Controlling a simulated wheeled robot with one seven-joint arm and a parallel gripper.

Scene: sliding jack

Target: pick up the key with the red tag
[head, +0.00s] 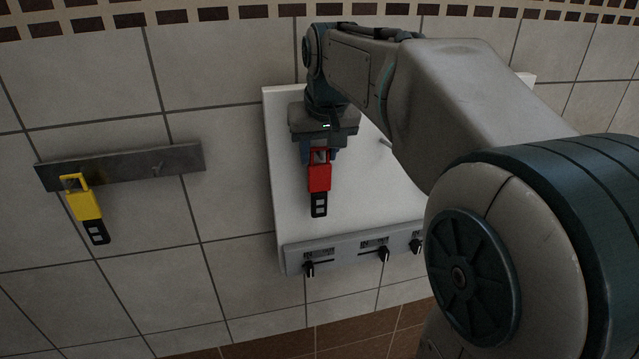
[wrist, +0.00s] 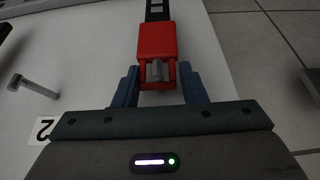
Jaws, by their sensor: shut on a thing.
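The key with the red tag (head: 319,178) hangs below my gripper (head: 320,150) in front of the white board, its dark end with pale squares pointing down. In the wrist view the red tag (wrist: 157,42) extends away from my gripper (wrist: 159,88). The two blue fingers stand on either side of the tag's near loop and a grey piece inside it. My gripper is shut on the key with the red tag. Whether the key touches a peg is hidden.
A yellow-tagged key (head: 83,204) hangs on a dark wall rail (head: 125,165) at the left, which has a bare peg. The white board (head: 290,205) carries a grey strip (head: 345,249) with several black knobs along its bottom. Another peg (wrist: 35,87) stands left of my gripper.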

